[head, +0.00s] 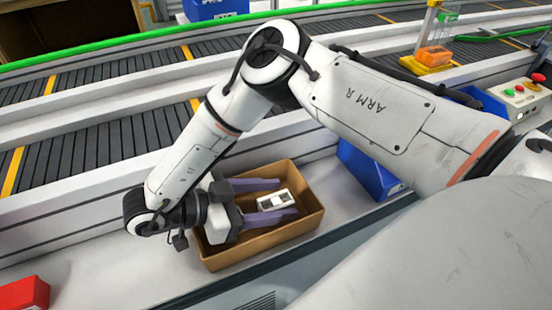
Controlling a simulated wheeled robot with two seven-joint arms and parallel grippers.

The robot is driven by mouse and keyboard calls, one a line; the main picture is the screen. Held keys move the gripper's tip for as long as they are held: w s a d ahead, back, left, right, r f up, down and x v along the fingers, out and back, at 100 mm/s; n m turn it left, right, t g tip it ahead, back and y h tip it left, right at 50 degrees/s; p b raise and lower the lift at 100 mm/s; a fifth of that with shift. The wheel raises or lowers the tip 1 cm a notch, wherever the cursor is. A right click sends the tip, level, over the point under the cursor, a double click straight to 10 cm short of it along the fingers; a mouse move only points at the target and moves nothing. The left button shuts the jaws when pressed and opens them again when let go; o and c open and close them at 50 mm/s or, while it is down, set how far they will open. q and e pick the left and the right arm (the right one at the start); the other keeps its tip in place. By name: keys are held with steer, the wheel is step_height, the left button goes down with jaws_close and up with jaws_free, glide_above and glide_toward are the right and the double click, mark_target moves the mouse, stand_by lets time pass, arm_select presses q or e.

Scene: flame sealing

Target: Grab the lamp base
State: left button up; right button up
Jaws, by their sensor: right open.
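A small white piece with dark openings (274,201), which looks to be the lamp base, lies inside an open brown box (265,249). My right gripper (286,198) reaches into the box from its left side. Its two purple fingers are spread apart, one on the far side of the white piece and one on the near side. The near finger looks very close to the piece; I cannot tell whether they touch. My left gripper is not in view.
The box stands on a light ledge in front of conveyor belts (90,148). A blue bin (366,172) is to its right and a red box (24,294) is at the lower left. A control box with buttons (520,97) stands at the right edge.

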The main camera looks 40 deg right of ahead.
steer(key=shift+c, duration=0.4)
steer(key=c, duration=1.1)
steer(key=shift+r, duration=0.1)
